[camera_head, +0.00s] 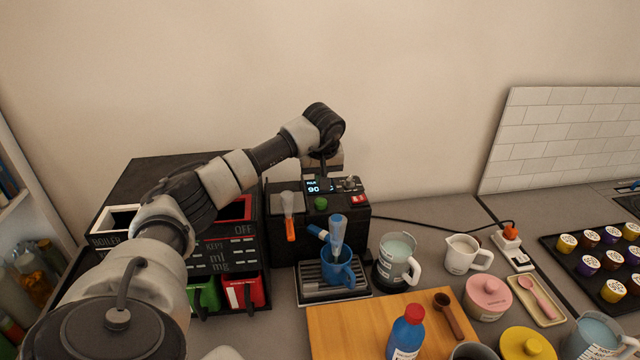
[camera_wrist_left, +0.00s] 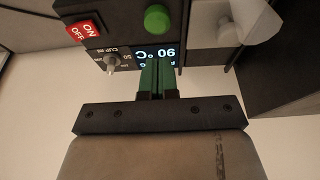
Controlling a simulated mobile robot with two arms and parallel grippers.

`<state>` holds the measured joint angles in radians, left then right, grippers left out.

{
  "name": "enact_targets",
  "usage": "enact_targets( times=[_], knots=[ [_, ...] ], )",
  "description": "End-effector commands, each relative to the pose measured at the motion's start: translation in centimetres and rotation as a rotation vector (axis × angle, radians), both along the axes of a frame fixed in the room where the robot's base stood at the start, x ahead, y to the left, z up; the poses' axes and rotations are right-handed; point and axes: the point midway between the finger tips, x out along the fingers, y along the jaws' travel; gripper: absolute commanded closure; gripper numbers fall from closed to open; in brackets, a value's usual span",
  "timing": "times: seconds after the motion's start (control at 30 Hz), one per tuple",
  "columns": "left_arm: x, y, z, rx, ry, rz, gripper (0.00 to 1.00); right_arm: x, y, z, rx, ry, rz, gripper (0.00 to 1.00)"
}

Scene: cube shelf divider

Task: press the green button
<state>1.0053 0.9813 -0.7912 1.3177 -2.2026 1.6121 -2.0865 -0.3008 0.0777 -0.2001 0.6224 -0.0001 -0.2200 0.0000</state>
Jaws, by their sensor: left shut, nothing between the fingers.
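The green button (camera_head: 320,203) is a round knob on the front of the black coffee machine (camera_head: 345,222), below its lit display. In the left wrist view, which is turned upside down, the button (camera_wrist_left: 157,18) is in clear sight. My left gripper (camera_head: 323,176) is shut and empty, in front of the display and above the button in the head view. In the left wrist view my left gripper's fingertips (camera_wrist_left: 157,62) overlap the display (camera_wrist_left: 165,55), with a visible gap to the button. My right gripper is not in view.
A red ON/OFF switch (camera_wrist_left: 85,30) and a silver knob (camera_wrist_left: 112,60) sit beside the display. A blue mug (camera_head: 340,272) stands on the machine's drip tray. A glass mug (camera_head: 396,262), a blue bottle (camera_head: 408,335) and a wooden board (camera_head: 350,325) are nearby.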

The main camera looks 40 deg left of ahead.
Motion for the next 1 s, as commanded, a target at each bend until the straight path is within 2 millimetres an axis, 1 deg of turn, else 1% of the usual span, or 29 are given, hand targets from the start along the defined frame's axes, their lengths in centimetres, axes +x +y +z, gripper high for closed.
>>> enact_targets(
  times=[0.03, 0.13, 0.3, 0.43, 0.6, 1.0],
  knots=[
    [-0.2, -0.2, 0.4, 0.003, -0.004, -0.001, 1.00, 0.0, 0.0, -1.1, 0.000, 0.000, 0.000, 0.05],
    [-0.5, -0.6, 2.4, 0.002, -0.005, -0.001, 1.00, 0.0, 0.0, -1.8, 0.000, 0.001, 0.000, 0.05],
    [-1.0, -1.3, 5.4, 0.003, -0.005, -0.001, 1.00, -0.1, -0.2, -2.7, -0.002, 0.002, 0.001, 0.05],
    [-1.3, -1.6, 7.0, 0.003, -0.005, 0.000, 1.00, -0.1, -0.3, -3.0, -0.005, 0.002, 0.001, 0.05],
    [-1.5, -1.8, 7.8, 0.002, -0.002, 0.000, 1.00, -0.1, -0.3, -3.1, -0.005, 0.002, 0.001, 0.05],
    [-1.4, -1.8, 7.8, 0.002, -0.003, 0.000, 1.00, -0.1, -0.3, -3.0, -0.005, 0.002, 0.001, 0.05]
  ],
)
